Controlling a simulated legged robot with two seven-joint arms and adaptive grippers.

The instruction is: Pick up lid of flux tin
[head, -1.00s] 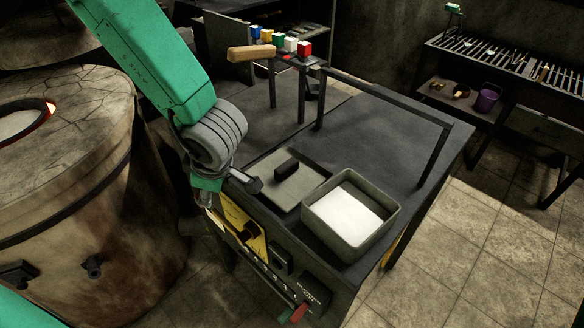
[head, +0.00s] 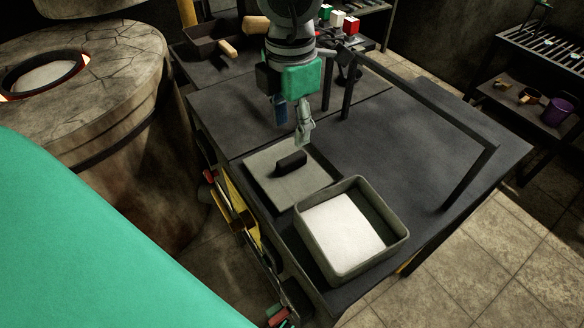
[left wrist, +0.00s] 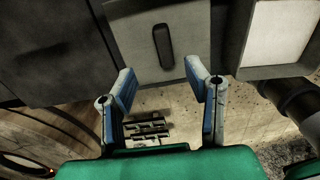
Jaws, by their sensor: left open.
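The flux tin's lid (head: 270,182) is a flat grey square plate lying on the dark bench, with a dark bar handle (head: 291,164) on top. The lid and its handle also show in the left wrist view (left wrist: 163,45). The open flux tin (head: 378,258), a grey square box with white powder (head: 343,233) inside, stands beside the lid. My left gripper (head: 294,122) is open and empty, above the bench near the lid's far edge and apart from the handle. In the left wrist view its two fingers (left wrist: 160,75) are spread below the handle. My right gripper is not in view.
A dark metal frame (head: 430,105) stands on the bench behind the tin. A wooden-handled tool (head: 228,48) and coloured blocks (head: 338,19) are at the back. A round furnace (head: 110,95) stands at left.

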